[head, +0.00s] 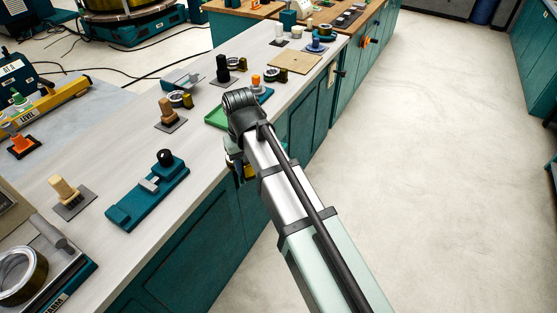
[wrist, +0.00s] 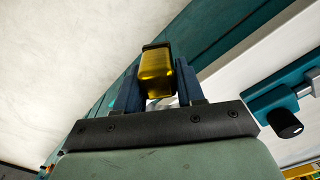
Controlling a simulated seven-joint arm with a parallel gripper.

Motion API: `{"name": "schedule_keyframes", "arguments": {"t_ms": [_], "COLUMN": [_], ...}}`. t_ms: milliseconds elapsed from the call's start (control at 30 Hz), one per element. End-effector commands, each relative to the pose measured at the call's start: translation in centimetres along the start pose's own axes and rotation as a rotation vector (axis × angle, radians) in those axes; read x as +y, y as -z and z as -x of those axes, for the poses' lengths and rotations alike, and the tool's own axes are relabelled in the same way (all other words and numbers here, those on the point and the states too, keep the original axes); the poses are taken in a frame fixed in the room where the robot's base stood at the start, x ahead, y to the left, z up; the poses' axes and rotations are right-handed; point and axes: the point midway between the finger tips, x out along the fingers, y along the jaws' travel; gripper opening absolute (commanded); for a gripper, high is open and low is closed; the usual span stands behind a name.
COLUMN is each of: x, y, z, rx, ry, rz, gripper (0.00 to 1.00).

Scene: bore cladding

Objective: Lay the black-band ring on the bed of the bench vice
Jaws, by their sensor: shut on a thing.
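My gripper (wrist: 158,88) is shut on a yellow-gold piece (wrist: 156,72) with a dark band along its top edge. It looks like the black-band ring, seen edge-on between the two dark blue fingers. In the head view a bit of the gold ring (head: 248,172) shows beside my wrist, which hides most of the gripper. The gripper is at the bench's front edge, right of the teal bench vice (head: 135,207). The vice has a black knob and a grey block on it. Part of it also shows in the wrist view (wrist: 273,97), right of the gripper, apart from the ring.
The pale bench top (head: 100,150) carries several posts on dark plates, including an orange-brown one (head: 168,115) and a tan one (head: 66,190). A green tray (head: 215,117) lies behind my wrist. A large ring (head: 22,275) is at lower left. The floor at right is open.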

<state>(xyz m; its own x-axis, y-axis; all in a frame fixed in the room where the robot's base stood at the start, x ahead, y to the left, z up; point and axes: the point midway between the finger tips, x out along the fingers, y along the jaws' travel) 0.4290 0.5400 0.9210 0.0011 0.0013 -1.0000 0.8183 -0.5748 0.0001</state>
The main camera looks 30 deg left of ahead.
Motion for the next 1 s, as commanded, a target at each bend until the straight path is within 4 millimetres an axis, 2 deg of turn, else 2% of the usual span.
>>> {"name": "schedule_keyframes", "arguments": {"t_ms": [33,300,700,900,1000], "x": [-1.8,-10.6,-23.6,-28.5,-29.6], "y": [0.4,1.0,0.6,0.6,2.2], "z": [0.2,1.1,2.7,3.7,4.5], "rx": [0.000,0.000,0.001,0.001,0.001], "ry": [0.000,0.000,0.001,0.001,0.001], "rz": [0.027,0.157,0.355,0.437,0.470], "gripper": [0.00,0.00,0.00,0.00,0.00]}}
